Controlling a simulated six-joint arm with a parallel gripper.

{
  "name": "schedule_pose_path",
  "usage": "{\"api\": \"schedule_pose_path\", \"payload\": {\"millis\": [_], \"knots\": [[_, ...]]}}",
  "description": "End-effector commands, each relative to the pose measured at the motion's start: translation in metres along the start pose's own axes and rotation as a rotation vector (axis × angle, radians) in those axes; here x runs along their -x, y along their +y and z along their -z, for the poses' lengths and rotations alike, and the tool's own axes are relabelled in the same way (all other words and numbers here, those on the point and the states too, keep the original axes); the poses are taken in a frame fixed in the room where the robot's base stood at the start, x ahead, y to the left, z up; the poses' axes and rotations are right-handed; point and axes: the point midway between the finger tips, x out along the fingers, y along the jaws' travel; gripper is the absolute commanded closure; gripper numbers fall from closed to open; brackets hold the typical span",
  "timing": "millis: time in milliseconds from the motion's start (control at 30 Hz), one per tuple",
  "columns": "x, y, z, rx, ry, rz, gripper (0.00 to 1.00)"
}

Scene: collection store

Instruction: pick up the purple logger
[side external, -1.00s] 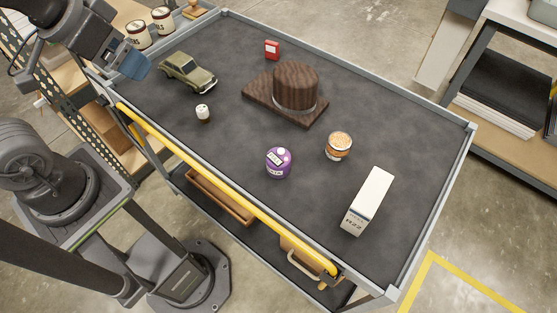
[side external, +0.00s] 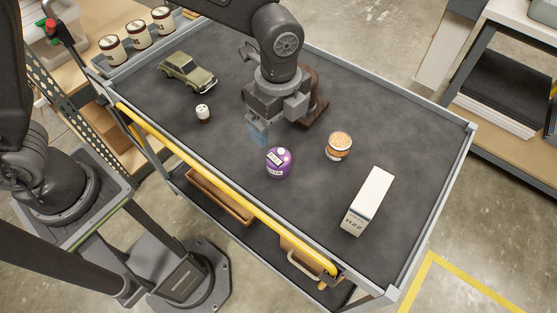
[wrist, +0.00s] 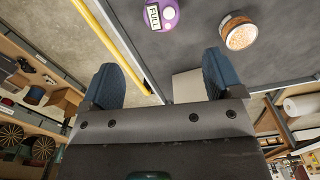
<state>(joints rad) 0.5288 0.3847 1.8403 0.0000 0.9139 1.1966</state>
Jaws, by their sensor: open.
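The purple logger (side external: 279,163) is a small rounded purple thing with a white label and a pale top. It stands on the dark cart top (side external: 225,137) near the yellow rail. My gripper (side external: 268,130) is above the cart, up and a little left of the logger in the side view, and apart from it. In the wrist view the logger (wrist: 161,14) shows at the top edge, partly cut off, with its label reading FULL. My gripper's two blue fingers (wrist: 161,84) are spread wide with nothing between them.
An orange-and-white tin (side external: 339,146) stands right of the logger. A white box (side external: 367,202) stands nearer the front right. My arm mostly hides a brown wooden piece (side external: 313,110).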

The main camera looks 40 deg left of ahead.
Motion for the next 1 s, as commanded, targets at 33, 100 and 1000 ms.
{"api": "schedule_pose_path", "payload": {"millis": [33,100,1000], "knots": [[-0.005,0.0,0.002,-0.012,-0.002,-0.004,0.14],[-0.014,0.0,0.002,-0.015,-0.003,-0.008,0.14],[-0.134,-0.003,-0.004,-0.009,-0.002,-0.005,0.14]]}}
